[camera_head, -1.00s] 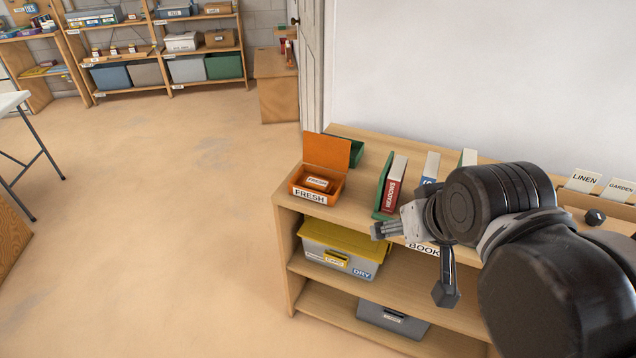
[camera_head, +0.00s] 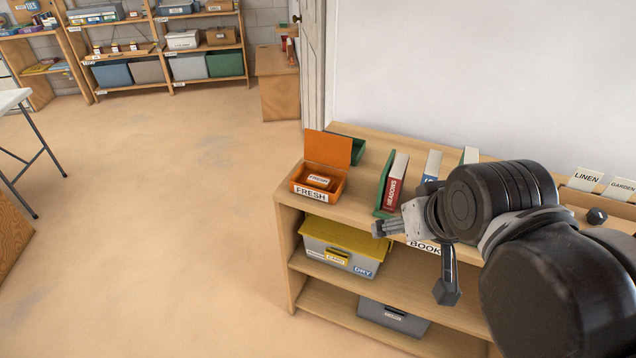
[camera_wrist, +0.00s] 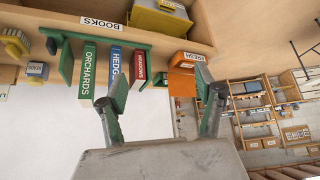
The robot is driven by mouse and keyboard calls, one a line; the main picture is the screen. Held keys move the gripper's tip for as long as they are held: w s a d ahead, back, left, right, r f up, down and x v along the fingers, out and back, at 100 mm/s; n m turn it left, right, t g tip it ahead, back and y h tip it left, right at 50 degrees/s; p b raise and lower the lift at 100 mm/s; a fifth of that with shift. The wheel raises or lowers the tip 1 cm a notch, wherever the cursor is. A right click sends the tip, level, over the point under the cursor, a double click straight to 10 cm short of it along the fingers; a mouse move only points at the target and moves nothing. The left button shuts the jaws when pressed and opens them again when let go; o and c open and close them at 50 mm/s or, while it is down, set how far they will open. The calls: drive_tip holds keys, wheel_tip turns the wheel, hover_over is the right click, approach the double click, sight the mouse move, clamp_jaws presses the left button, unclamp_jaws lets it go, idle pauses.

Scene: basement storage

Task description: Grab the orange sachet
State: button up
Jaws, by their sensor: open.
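An orange sachet (camera_head: 319,182) with a white label lies inside a small open orange box (camera_head: 311,193) marked FRESH, whose lid stands up at the back. The box is at the left end of the wooden shelf top. My gripper (camera_head: 413,262) is open and empty, to the right of the box and in front of the books, well apart from the sachet. In the wrist view the orange box (camera_wrist: 183,82) shows beyond my spread fingers (camera_wrist: 160,78); I cannot make out the sachet there.
A green bookend (camera_head: 386,184) and upright books (camera_head: 398,182) stand between the box and my arm. A green tray (camera_head: 357,150) sits behind the box. A yellow-lidded bin (camera_head: 350,236) is on the shelf below. Open floor (camera_head: 190,230) lies to the left.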

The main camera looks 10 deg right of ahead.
drive_tip(key=shift+c, duration=0.5)
drive_tip(key=c, duration=0.3)
drive_tip(key=shift+c, duration=0.2)
